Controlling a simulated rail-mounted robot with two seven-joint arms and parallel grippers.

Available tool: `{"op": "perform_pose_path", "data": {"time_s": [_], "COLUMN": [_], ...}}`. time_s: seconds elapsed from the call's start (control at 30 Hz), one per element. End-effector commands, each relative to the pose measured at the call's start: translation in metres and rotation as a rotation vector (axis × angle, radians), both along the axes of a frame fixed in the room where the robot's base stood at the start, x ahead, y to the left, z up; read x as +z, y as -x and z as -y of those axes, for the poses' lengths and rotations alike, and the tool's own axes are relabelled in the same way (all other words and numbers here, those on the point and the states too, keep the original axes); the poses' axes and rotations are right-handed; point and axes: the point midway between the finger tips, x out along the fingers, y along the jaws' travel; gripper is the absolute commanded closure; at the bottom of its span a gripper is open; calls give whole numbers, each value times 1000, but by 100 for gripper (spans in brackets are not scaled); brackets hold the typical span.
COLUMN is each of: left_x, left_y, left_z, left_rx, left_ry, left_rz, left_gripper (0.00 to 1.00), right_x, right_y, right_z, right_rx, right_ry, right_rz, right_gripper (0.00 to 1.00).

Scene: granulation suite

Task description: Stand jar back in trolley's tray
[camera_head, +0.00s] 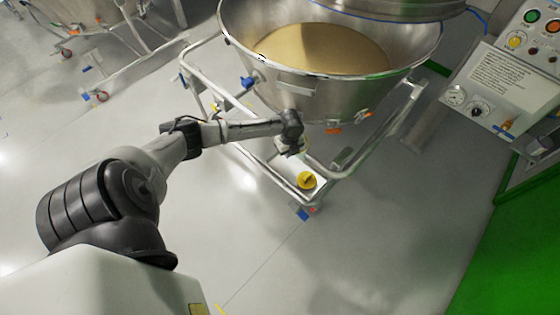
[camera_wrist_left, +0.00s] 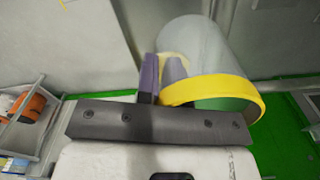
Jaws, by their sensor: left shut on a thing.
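The jar (camera_head: 307,181) shows in the head view as a round yellow lid at the near end of the trolley's lower frame. In the left wrist view the jar (camera_wrist_left: 212,55) is a large grey cylinder with a yellow band, lying at a slant across the picture. My left gripper (camera_head: 295,155) is shut on it; a dark finger (camera_wrist_left: 149,78) stands against the jar's side. The trolley's tray (camera_head: 320,188) is a small pale surface around the jar in the head view. I cannot tell whether the jar's base touches it. My right gripper is not in view.
The trolley's steel bowl (camera_head: 300,95) with tan powder rises just behind my left gripper. Tubular rails (camera_head: 235,140) surround the gripper. A control panel (camera_head: 505,85) stands at right, and another trolley (camera_head: 100,50) is at upper left. Floor on the left is clear.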

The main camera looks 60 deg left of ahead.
Motion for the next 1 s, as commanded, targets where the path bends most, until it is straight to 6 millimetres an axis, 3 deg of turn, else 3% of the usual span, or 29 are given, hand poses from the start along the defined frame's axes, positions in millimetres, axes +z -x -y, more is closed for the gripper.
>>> {"op": "perform_pose_path", "data": {"time_s": [0.1,0.3,0.43,0.7,1.0], "left_x": [-11,-21,-25,-58,-62], "left_y": [18,32,34,34,34], "left_z": [-8,-14,-14,-14,-14], "left_rx": [1,0,1,2,0], "left_ry": [-1,0,1,1,-1], "left_rz": [-2,0,1,1,1], "left_gripper": [100,100,100,100,100], "right_x": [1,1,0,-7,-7], "right_y": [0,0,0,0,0], "right_z": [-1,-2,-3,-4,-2], "right_rx": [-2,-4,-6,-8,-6], "right_ry": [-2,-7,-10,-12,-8], "right_rz": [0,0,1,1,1], "right_gripper": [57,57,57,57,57]}}
